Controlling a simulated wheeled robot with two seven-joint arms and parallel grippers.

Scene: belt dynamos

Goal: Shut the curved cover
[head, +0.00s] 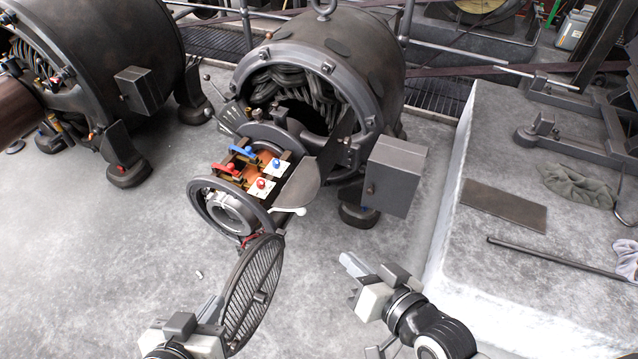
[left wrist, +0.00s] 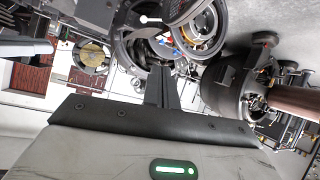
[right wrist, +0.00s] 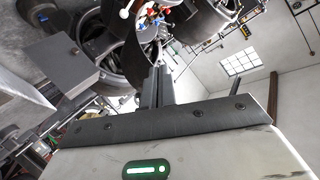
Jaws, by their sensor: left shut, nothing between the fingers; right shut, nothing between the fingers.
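The curved cover (head: 298,187) is a dark, bent plate standing open on the right side of the dynamo's brush gear (head: 256,168). A pale knob (head: 300,211) is at its lower edge. The cover also shows in the right wrist view (right wrist: 141,55), above the fingers. My right gripper (head: 348,266) is shut and empty, below and right of the cover, apart from it. My left gripper (head: 212,304) is shut and empty at the lower left, beside the grille door; its tips are partly hard to make out. Its shut fingers show in the left wrist view (left wrist: 161,88).
A round grille door (head: 252,288) hangs open in front of the end ring (head: 203,200). A grey box (head: 395,175) sticks out right of the dynamo. A stone block (head: 500,270) with a rod and cloth stands at right. Another dynamo (head: 110,60) is at left. Floor between is mostly clear.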

